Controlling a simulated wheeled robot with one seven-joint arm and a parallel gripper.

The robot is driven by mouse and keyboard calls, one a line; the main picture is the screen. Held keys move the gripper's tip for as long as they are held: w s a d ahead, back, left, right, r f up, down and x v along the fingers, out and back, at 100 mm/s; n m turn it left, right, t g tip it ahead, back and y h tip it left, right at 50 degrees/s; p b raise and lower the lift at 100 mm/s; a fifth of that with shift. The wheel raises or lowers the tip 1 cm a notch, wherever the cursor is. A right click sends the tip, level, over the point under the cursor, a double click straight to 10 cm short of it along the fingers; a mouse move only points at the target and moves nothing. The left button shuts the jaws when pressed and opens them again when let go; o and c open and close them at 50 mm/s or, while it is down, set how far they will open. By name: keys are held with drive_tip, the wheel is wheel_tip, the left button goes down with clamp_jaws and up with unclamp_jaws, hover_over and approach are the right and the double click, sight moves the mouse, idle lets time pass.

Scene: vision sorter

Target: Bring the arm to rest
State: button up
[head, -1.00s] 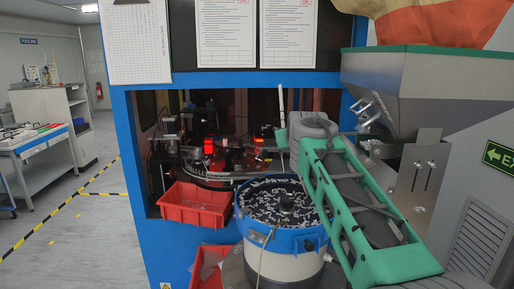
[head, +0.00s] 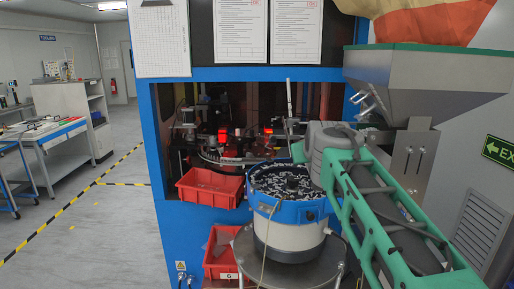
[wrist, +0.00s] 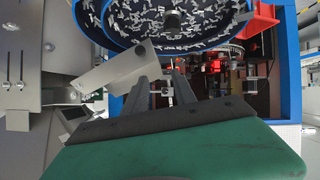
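My arm, green and grey, reaches across the right of the head view from the lower right to beside the blue-rimmed bowl feeder (head: 315,212). My gripper (wrist: 163,84) shows in the wrist view with its two dark fingers apart and nothing seen held between them. In the head view the fingers cannot be made out clearly beyond the arm's grey wrist. The bowl, full of small metal parts, also shows at the top of the wrist view (wrist: 150,42), past the fingertips.
A blue machine frame (head: 240,74) stands ahead, with red-lit equipment inside. Red bins (head: 210,188) hang at its front. A steel hopper (head: 425,88) overhangs at the right, close to my arm. A grey plate (wrist: 118,68) is close to the fingers. Open floor (head: 100,225) lies left.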

drive_tip(key=s+f+g, duration=0.4)
drive_tip(key=s+f, duration=0.9)
drive_tip(key=s, duration=0.3)
drive_tip(key=s+f+m+g, duration=0.1)
drive_tip(key=s+f+g, duration=0.3)
drive_tip(key=s+f, duration=1)
drive_tip(key=s, duration=0.3)
drive_tip(key=shift+d+y, duration=0.35)
drive_tip(key=shift+y, duration=0.05)
